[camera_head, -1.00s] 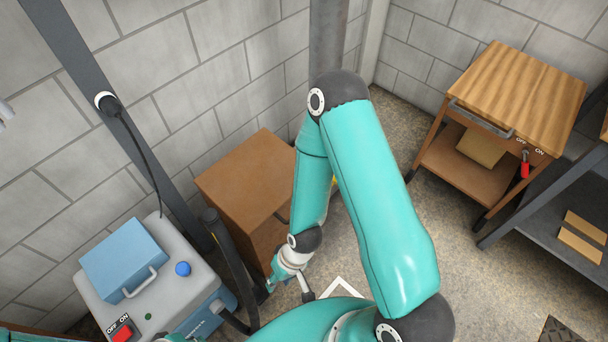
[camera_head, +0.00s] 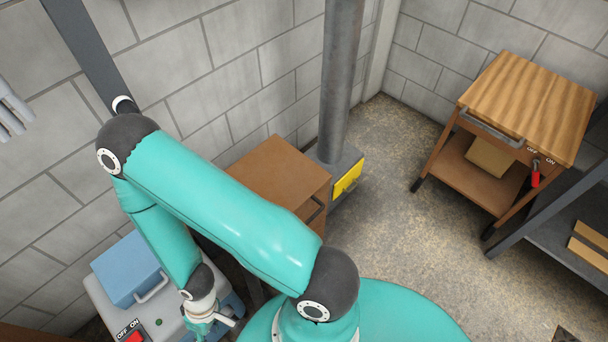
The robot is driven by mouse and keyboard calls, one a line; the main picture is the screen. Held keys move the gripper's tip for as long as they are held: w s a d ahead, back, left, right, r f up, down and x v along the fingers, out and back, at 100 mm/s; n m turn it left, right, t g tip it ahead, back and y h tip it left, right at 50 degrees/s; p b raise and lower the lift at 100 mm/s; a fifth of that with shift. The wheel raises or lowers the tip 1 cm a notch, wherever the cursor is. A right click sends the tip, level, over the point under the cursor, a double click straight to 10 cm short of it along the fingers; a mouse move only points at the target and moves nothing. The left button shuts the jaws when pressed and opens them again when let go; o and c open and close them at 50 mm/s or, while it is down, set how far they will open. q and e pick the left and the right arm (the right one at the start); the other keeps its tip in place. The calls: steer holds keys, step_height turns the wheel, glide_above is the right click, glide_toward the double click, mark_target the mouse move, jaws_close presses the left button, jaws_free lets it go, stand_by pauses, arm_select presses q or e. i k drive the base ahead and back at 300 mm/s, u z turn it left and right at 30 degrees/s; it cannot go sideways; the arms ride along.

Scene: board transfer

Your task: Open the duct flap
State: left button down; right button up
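A vertical grey metal duct (camera_head: 341,75) runs down near the corner to a grey box on the floor. A yellow panel (camera_head: 348,180) on the box's front looks like the flap. It appears closed, though its edges are too small to judge. One teal arm, which I take to be my right, rises from the bottom centre and bends left. Its gripper (camera_head: 205,328) points down at the lower left, over the front of the grey machine, far from the yellow panel. Its fingers are too small and partly cut off to read. My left gripper is not visible.
The grey machine (camera_head: 100,297) carries a blue lidded box (camera_head: 128,268) and a red switch. A brown cabinet (camera_head: 275,170) stands just left of the duct box. A wooden cart (camera_head: 525,95) and dark bench (camera_head: 570,215) stand right. The floor (camera_head: 410,245) between is clear.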

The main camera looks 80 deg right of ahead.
mark_target(340, 186)
steer(key=z, duration=0.3)
steer(key=i, duration=0.15)
steer(key=u, duration=1)
steer(key=k, duration=2.65)
steer(key=z, duration=1.4)
steer(key=i, duration=1.05)
steer(key=z, duration=0.05)
